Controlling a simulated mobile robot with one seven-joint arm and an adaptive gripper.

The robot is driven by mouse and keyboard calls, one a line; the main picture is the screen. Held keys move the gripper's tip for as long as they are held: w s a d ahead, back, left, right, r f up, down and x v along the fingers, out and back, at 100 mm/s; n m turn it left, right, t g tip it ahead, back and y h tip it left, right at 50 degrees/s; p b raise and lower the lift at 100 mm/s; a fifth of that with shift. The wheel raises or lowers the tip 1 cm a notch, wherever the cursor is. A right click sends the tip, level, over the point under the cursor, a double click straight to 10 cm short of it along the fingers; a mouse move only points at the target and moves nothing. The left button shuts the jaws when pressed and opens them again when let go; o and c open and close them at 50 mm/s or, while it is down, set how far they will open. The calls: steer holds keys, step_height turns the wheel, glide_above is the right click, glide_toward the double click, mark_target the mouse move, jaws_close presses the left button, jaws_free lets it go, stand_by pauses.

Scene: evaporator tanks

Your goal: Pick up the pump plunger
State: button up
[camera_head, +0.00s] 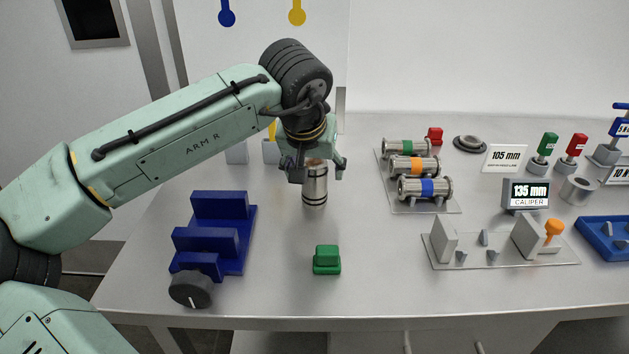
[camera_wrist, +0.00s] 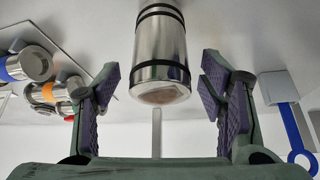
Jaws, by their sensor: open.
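The pump plunger seems to be the silver metal cylinder with black rings (camera_head: 314,188), standing upright on the table below my gripper. My gripper (camera_head: 318,168) points down at its top and is open, one finger on each side of the top end. In the wrist view the cylinder (camera_wrist: 160,50) hangs into the picture between the two purple-padded fingers (camera_wrist: 160,80). A gap shows on both sides, so neither finger appears to touch it. Its copper-toned end face shows near fingertip level. The fingers partly hide its top in the head view.
A blue stepped block (camera_head: 213,235) with a dark knob stands left of the cylinder, and a green block (camera_head: 327,261) stands in front. A tray of banded metal tubes (camera_head: 415,168) lies to the right. A plate with grey brackets (camera_head: 500,250) lies front right.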

steer(key=shift+r, duration=0.1)
jaws_close()
stand_by(0.7)
